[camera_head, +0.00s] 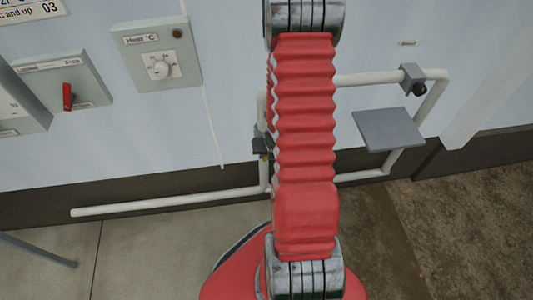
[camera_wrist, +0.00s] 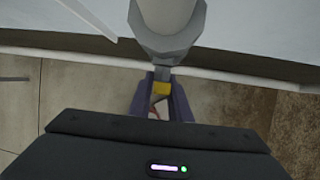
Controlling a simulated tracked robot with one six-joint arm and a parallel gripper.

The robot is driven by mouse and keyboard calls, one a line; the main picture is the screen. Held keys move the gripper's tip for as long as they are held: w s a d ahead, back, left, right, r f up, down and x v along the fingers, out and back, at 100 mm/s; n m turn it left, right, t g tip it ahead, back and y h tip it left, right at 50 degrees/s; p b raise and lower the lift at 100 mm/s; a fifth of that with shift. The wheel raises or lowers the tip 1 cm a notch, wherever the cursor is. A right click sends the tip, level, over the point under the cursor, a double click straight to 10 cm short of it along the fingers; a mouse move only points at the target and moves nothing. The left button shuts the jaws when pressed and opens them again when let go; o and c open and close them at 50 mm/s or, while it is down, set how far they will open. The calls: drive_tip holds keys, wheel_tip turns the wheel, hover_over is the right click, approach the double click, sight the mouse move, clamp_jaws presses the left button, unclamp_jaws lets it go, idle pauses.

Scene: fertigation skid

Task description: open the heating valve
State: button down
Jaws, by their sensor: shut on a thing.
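In the wrist view, a grey valve body (camera_wrist: 168,45) sits on a thick pale pipe at the top middle. A small yellow handle (camera_wrist: 162,88) juts from its lower end. My gripper (camera_wrist: 162,97) has its two dark purple fingers on either side of the yellow handle and is shut on it. The arm hides most of the valve there, so I cannot tell the handle's exact angle.
White pipework (camera_head: 170,202) runs low along the wall. A grey plate (camera_head: 388,129) and a small pipe fitting (camera_head: 413,79) are at right. A heater control box (camera_head: 157,52) and a red-handled switch box (camera_head: 67,85) hang at left. The floor at lower left is mostly clear.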

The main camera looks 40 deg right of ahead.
drive_tip(key=shift+s, duration=0.1)
drive_tip(key=c, duration=1.7)
unclamp_jaws()
drive_tip(key=shift+v, duration=6.75)
